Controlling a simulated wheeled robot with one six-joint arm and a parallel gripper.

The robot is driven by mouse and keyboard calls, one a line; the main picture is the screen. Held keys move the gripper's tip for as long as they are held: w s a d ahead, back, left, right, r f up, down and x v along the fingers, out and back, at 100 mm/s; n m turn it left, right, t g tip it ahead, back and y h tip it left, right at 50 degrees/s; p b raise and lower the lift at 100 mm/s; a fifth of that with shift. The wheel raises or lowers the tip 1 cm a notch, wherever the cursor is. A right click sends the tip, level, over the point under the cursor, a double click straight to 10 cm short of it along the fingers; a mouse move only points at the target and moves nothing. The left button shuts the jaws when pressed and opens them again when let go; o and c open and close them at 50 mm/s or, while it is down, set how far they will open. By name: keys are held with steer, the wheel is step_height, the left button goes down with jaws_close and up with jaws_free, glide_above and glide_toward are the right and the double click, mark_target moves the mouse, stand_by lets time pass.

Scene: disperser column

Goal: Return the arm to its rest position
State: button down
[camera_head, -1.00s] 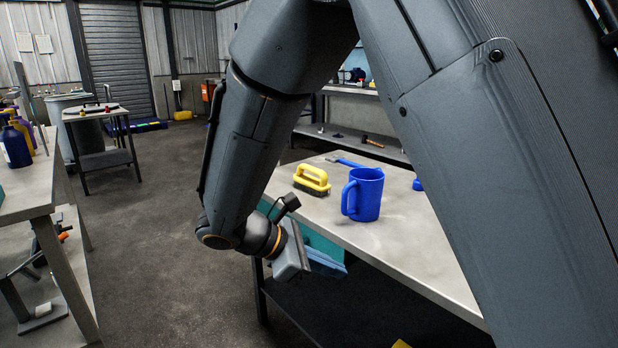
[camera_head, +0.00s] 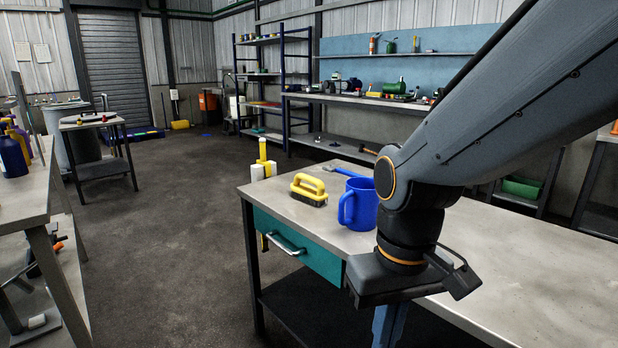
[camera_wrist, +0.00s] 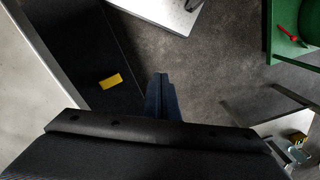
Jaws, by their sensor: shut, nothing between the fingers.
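My gripper (camera_head: 388,326) hangs pointing down at the front edge of the grey workbench (camera_head: 290,205), with its fingers cut off by the bottom of the head view. In the wrist view its shut blue-grey fingers (camera_wrist: 161,92) point down over the dark floor, with nothing between them. My arm reaches in from the upper right of the head view. A blue mug (camera_head: 357,208) stands upright on the bench just behind my wrist, which partly covers it from view.
A yellow brush (camera_head: 309,189) and a blue-handled tool (camera_head: 345,171) lie near the mug. The bench has a teal drawer (camera_head: 298,246). A yellow piece (camera_wrist: 111,81) lies on the dark lower shelf. Another table (camera_head: 28,190) stands left, with open floor between.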

steer(key=d+r+m+p, duration=0.2)
steer(key=d+r+p, duration=0.6)
steer(key=p, duration=0.7)
steer(key=shift+s+d+r+m+p, duration=0.15)
steer(key=shift+d+m+p, duration=0.1)
steer(key=shift+m+p, duration=0.15)
